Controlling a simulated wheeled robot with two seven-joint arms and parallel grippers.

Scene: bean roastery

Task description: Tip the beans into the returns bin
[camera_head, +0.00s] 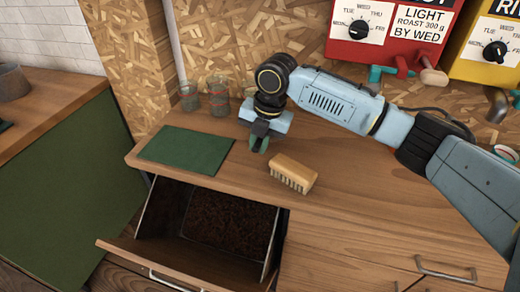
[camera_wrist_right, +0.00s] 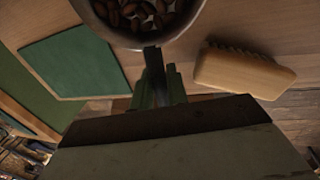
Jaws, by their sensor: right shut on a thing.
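My right gripper (camera_head: 259,142) is above the wooden counter, between the green mat and the brush. In the right wrist view its fingers (camera_wrist_right: 158,78) are shut on the rim of a round grey container (camera_wrist_right: 108,38) with brown beans (camera_wrist_right: 138,14) in it. That container is cut off by the top of the wrist view, and I cannot make it out in the head view. A tilted-out bin (camera_head: 155,212) in the counter front, with dark brown contents (camera_head: 230,222), seems to be the returns bin. My left gripper is out of view.
The green mat (camera_head: 185,150) lies left of the gripper, the wooden brush (camera_head: 293,172) right of it. Glasses (camera_head: 218,97) stand near the wall. Red (camera_head: 385,25) and yellow (camera_head: 495,55) dispensers hang behind. The counter (camera_head: 350,215) is clear at front right.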

